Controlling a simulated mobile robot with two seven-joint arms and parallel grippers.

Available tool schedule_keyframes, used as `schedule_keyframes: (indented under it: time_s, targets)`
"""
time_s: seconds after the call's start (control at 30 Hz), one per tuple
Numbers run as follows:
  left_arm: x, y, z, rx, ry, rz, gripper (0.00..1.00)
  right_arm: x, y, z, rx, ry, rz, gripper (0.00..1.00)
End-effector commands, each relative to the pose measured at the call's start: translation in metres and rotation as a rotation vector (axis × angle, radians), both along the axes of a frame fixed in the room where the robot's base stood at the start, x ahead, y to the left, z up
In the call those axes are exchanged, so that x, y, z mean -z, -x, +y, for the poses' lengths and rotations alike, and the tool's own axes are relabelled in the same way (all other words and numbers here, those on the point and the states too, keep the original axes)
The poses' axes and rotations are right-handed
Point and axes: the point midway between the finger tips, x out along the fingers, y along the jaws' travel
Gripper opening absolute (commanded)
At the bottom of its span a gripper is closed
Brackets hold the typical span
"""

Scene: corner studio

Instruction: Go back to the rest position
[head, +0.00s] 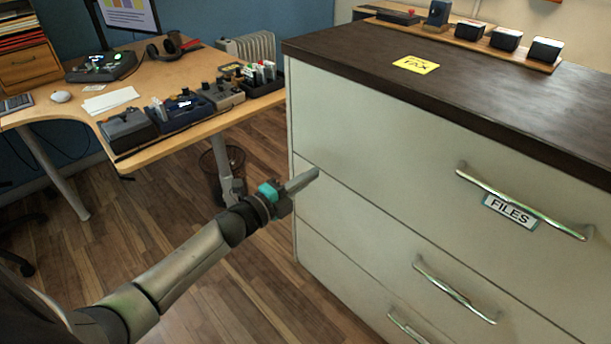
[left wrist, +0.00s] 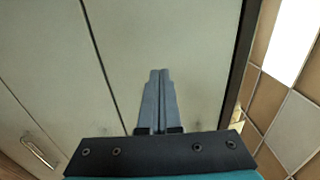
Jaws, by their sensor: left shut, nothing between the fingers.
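My left gripper (head: 304,180) reaches in from the left in the head view, in front of the left part of the filing cabinet (head: 370,130). Its fingers are shut with nothing between them. In the left wrist view the two fingers (left wrist: 159,75) lie together, with the cabinet's pale drawer fronts (left wrist: 190,35) behind them. I cannot tell whether the fingertips touch the cabinet. My right gripper is in neither view.
The cabinet has metal handles (head: 520,202) and a FILES label (head: 510,211). A yellow note (head: 416,65) lies on its dark top. A wooden desk (head: 150,75) with several devices stands at the left, a waste bin (head: 222,172) near it. Wood floor (head: 120,245) is open between.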

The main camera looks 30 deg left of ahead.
Motion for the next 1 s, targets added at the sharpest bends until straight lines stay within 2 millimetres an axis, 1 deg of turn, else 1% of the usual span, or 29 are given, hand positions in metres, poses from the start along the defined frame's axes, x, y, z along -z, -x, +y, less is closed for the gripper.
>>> schedule_keyframes:
  time_s: [0.1,0.3,0.37,0.43,0.47,0.57,0.6,0.67,0.7,0.77,0.8,0.87,0.9,0.97,1.0]
  targets:
    - [-0.001,0.006,0.002,0.001,-0.001,0.0,0.0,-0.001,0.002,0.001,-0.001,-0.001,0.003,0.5]
    - [0.001,0.008,0.003,-0.001,0.002,0.002,0.0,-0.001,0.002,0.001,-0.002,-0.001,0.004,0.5]
    - [0.008,0.009,0.004,-0.012,0.017,0.02,0.0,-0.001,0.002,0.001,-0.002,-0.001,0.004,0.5]
    - [0.028,0.013,0.009,-0.044,0.061,0.074,0.0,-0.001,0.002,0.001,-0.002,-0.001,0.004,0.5]
    - [0.041,0.016,0.012,-0.064,0.087,0.107,0.0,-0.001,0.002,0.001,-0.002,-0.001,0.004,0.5]
    - [0.098,0.033,0.022,-0.164,0.215,0.257,0.0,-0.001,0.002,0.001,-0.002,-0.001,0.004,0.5]
    - [0.126,0.045,0.026,-0.214,0.273,0.328,0.0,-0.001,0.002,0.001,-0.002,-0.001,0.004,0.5]
    - [0.168,0.065,0.031,-0.294,0.361,0.436,0.0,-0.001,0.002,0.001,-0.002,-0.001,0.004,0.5]
    - [0.195,0.082,0.032,-0.349,0.417,0.506,0.0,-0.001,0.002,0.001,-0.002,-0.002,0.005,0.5]
    - [0.232,0.108,0.033,-0.43,0.493,0.606,0.0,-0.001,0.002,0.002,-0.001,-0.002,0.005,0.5]
    - [0.256,0.128,0.032,-0.486,0.542,0.672,0.0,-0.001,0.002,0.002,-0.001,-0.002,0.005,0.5]
    - [0.29,0.16,0.029,-0.571,0.611,0.767,0.0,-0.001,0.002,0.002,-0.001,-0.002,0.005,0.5]
    - [0.311,0.183,0.026,-0.629,0.655,0.829,0.0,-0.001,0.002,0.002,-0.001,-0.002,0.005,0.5]
    - [0.34,0.219,0.02,-0.718,0.714,0.919,0.0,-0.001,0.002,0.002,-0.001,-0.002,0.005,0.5]
    - [0.357,0.243,0.015,-0.779,0.75,0.977,0.0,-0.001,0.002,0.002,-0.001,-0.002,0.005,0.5]
